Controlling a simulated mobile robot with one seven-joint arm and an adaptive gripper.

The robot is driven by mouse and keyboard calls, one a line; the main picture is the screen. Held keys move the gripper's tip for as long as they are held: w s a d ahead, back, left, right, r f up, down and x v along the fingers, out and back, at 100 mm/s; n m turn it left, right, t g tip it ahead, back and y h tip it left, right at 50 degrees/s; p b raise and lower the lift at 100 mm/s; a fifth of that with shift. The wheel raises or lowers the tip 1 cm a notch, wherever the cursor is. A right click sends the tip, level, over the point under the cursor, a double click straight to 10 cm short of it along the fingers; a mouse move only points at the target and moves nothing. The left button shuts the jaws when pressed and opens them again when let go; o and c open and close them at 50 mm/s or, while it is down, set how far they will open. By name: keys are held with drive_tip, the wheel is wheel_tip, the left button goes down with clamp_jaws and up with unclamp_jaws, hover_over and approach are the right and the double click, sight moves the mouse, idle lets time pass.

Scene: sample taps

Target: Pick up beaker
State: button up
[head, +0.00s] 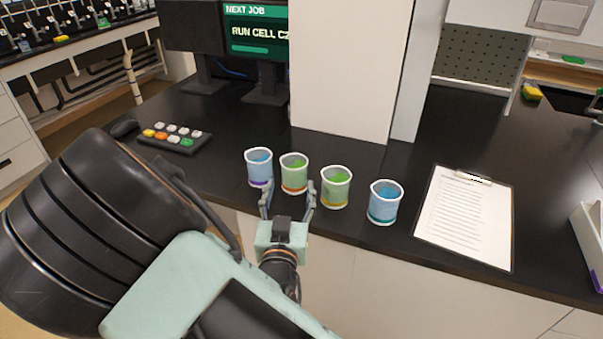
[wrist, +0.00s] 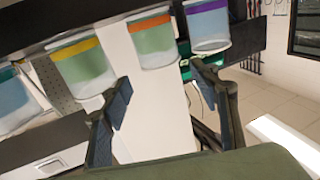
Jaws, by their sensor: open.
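Four beakers stand upright in a row near the front edge of the black bench. From left they are a purple-banded one with blue contents (head: 259,163), an orange-banded one with green contents (head: 294,172), a yellow-banded one with green contents (head: 336,184) and a teal-banded one with blue contents (head: 385,203). My gripper (head: 288,188) is open and empty in front of the orange-banded beaker. In the wrist view, my gripper (wrist: 160,80) has that beaker (wrist: 153,41) ahead between its fingers, beyond the tips. The purple-banded (wrist: 208,28) and yellow-banded (wrist: 83,68) beakers flank it.
A white column (head: 342,75) rises behind the beakers. A clipboard (head: 466,218) lies to their right, and a button panel (head: 174,138) with a dark mouse (head: 124,128) to their left. Two monitors (head: 256,35) stand at the back. Neighbouring beakers sit close together.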

sight(292, 172)
drive_tip(key=w, duration=0.4)
drive_tip(key=shift+w, duration=0.35)
drive_tip(key=shift+w+d+f+p, duration=0.15)
drive_tip(key=shift+w+p, duration=0.1)
drive_tip(key=shift+w, duration=1.15)
drive_tip(key=shift+w+d+f+p, duration=0.1)
drive_tip(key=shift+w+d+p, duration=0.1)
drive_tip(key=shift+w, duration=1.15)
drive_tip(key=shift+c, duration=0.4)
drive_tip(key=c, duration=0.8)
drive_tip(key=shift+r, duration=0.1)
